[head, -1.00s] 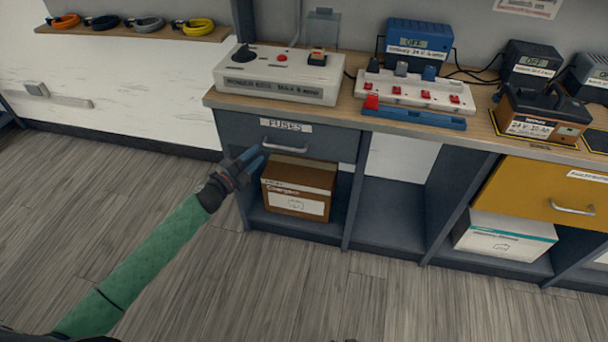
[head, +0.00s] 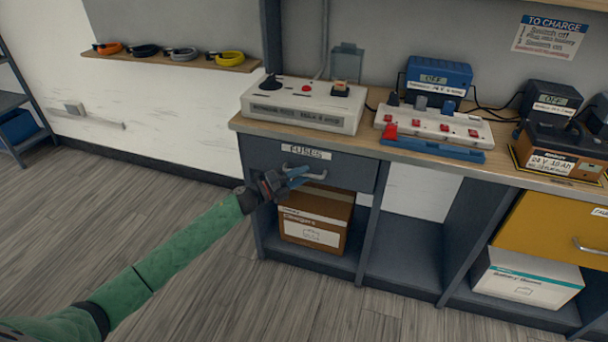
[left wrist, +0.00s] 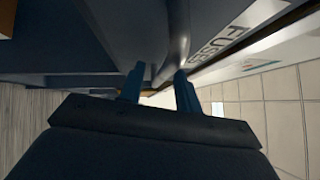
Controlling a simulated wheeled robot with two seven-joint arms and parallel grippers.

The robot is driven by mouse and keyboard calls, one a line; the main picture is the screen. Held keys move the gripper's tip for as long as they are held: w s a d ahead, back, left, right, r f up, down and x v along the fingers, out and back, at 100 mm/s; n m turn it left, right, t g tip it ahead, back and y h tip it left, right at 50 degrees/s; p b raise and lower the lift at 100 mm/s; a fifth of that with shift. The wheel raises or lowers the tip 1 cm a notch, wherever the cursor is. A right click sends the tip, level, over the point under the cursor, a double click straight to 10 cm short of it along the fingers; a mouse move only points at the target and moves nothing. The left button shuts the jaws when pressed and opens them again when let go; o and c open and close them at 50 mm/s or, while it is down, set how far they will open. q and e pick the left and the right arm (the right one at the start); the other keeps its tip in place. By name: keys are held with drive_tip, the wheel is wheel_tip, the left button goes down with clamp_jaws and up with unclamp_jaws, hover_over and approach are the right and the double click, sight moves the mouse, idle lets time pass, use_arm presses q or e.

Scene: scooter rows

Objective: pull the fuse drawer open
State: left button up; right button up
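The fuse drawer (head: 350,174) is a dark blue-grey front under the left end of the bench, with a white FUSES label (head: 306,152) and a light bar handle (head: 318,174). It looks flush with the cabinet. My left gripper (head: 298,177) is at the handle's left part, its blue fingers pointing at the drawer front. In the left wrist view the two fingers (left wrist: 160,80) stand apart, with the handle bar (left wrist: 178,35) running into the gap between them, nearer the right finger. I cannot tell whether they touch it. My right gripper is not in view.
A cardboard box (head: 316,218) sits in the compartment below the drawer. The wooden bench top (head: 376,147) holds a white control box (head: 302,107) and a power strip (head: 434,125). A yellow drawer (head: 552,228) is to the right. The floor in front is clear.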

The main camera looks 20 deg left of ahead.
use_arm(q)
drive_tip(key=shift+w+d+r, duration=0.1)
drive_tip(key=shift+w+d, duration=0.3)
clamp_jaws()
